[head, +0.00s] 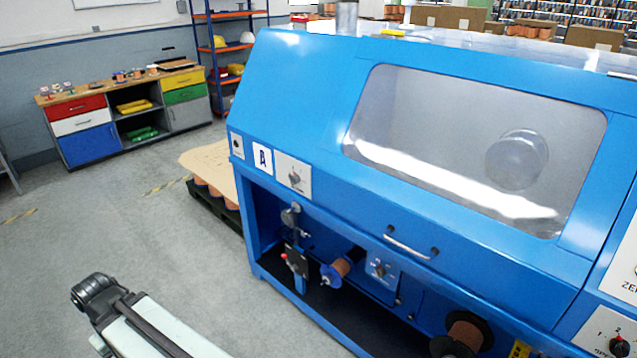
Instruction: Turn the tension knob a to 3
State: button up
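A blue machine (300,90) fills the right half of the head view. A white plate with a black letter A (262,159) is on its left front. Right of that plate is a pale panel with a small knob (295,177); its markings are too small to read. Another small dial panel (379,268) sits lower, inside the open bay beside a copper spool (341,268). I cannot tell for certain which dial is tension knob a. Part of my arm (150,325) shows at the bottom left, apart from the machine. My gripper fingers are not visible.
A metal handle (408,243) sticks out below the machine's clear window. A dark pallet (213,205) with a brown board stands at the machine's left side. A workbench (125,110) stands at the back left. Grey floor (130,225) is open left of the machine.

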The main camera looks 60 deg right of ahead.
aim_at(293, 179)
jog(key=z, duration=5.65)
jog(key=k, duration=0.95)
jog(key=u, duration=5.75)
